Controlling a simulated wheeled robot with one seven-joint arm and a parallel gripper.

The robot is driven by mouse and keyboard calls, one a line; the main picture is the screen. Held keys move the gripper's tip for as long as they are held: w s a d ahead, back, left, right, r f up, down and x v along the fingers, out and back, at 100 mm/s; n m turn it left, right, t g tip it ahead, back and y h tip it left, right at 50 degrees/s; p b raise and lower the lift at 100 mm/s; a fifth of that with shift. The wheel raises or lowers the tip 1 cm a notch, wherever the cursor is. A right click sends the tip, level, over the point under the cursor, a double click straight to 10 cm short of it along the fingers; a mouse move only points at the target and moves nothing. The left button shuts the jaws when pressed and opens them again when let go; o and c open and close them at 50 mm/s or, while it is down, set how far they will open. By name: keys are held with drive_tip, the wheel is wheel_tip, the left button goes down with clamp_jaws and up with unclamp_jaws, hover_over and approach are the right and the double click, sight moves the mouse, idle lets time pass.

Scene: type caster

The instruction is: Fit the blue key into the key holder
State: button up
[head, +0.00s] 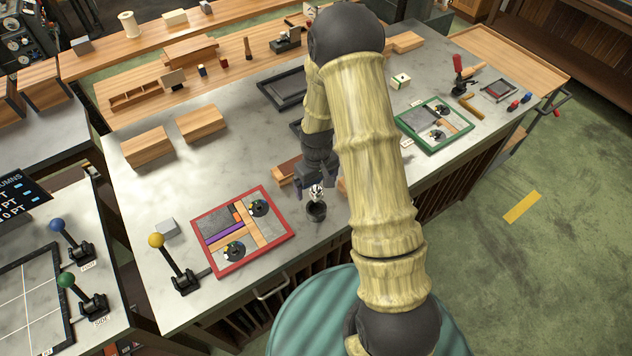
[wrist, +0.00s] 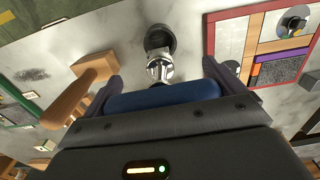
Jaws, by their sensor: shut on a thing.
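My gripper (head: 316,180) points down over the grey worktop near its front edge. In the wrist view my gripper (wrist: 162,88) is shut on the blue key (wrist: 162,96), whose blue handle lies across between the fingers. The key's silver end (wrist: 160,70) sticks out ahead; it also shows below the fingers in the head view (head: 317,192). A small dark round cup, seemingly the key holder (head: 316,211), stands just below the silver end and also shows in the wrist view (wrist: 160,38). I cannot tell whether key and cup touch. The blue handle is hidden in the head view.
A red-framed tray (head: 241,231) lies left of the cup. A wooden stand (head: 287,171) is close behind my gripper. A green-framed tray (head: 434,125) lies to the right. A yellow-knobbed lever (head: 174,262) stands at the front left.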

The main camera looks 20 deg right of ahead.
sight(316, 190)
wheel_tip(316, 190, down, 3)
drive_tip(key=shift+w+f+b, duration=0.1)
drive_tip(key=shift+b, duration=0.95)
drive_tip(key=shift+f+b, duration=0.5)
drive_tip(key=shift+f, duration=0.1)
drive_tip(key=shift+a+f, duration=0.1)
drive_tip(key=shift+f, duration=0.3)
drive_tip(key=shift+s+r, duration=0.1)
drive_tip(key=shift+s, duration=0.1)
drive_tip(key=shift+w, duration=0.1)
drive_tip(key=shift+f+b, duration=2.05)
drive_tip(key=shift+f, duration=0.25)
drive_tip(key=o, duration=1)
drive_tip(key=shift+c, duration=0.2)
drive_tip(key=shift+o, duration=0.4)
